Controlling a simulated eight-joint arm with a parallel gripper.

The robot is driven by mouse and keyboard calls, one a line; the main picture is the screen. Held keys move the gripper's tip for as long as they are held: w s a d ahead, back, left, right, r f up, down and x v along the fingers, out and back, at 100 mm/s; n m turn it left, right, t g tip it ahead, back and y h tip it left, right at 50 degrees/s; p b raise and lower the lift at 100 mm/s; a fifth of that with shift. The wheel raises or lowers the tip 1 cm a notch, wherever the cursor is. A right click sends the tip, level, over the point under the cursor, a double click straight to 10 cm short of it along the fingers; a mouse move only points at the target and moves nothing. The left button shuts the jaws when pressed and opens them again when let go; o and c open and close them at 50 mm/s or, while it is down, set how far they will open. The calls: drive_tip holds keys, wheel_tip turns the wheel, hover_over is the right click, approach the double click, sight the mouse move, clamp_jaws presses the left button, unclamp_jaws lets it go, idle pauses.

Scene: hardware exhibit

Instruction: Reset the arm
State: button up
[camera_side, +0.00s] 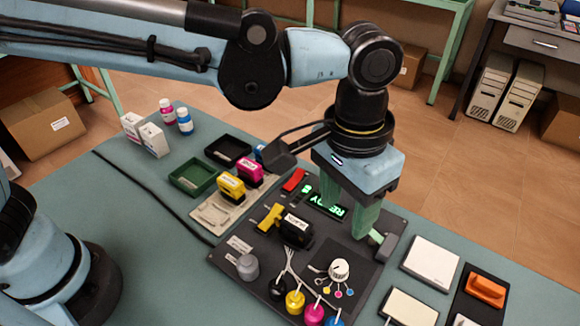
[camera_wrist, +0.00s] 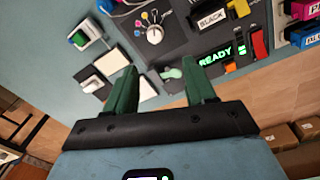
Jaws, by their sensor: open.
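My gripper (camera_side: 346,218) points down over the back right part of a dark panel (camera_side: 232,258). Its two green fingers are apart with nothing between them. In the wrist view my gripper (camera_wrist: 160,66) also shows open, with a small pale green handle (camera_wrist: 171,74) just beyond and between the fingertips, apart from them as far as I can tell. A lit green display reading READY (camera_wrist: 216,57) is on the panel. A black cartridge (camera_side: 296,228) with a label sits in the panel beside a yellow part (camera_side: 270,217). A white knob (camera_side: 339,268) stands near the front.
Yellow (camera_side: 231,188) and magenta (camera_side: 250,172) cartridges stand on a beige holder to the left, near a green tray (camera_side: 193,177) and a black tray (camera_side: 228,151).

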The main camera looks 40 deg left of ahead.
drive_tip(key=w+a+r+n+t+h, duration=0.1)
drive_tip(key=w+a+r+n+t, duration=0.15)
drive_tip(key=a, duration=1.25)
drive_tip(key=s+a+f+t, duration=0.1)
drive_tip(key=s+a+t, duration=0.1)
drive_tip(key=a, duration=0.6)
drive_tip(key=s+a+f+n+t+y, duration=0.1)
drive_tip(key=a+t, duration=0.1)
drive_tip(key=a, duration=0.6)
drive_tip(key=shift+s+f+t, duration=0.35)
drive_tip(key=shift+f, duration=0.05)
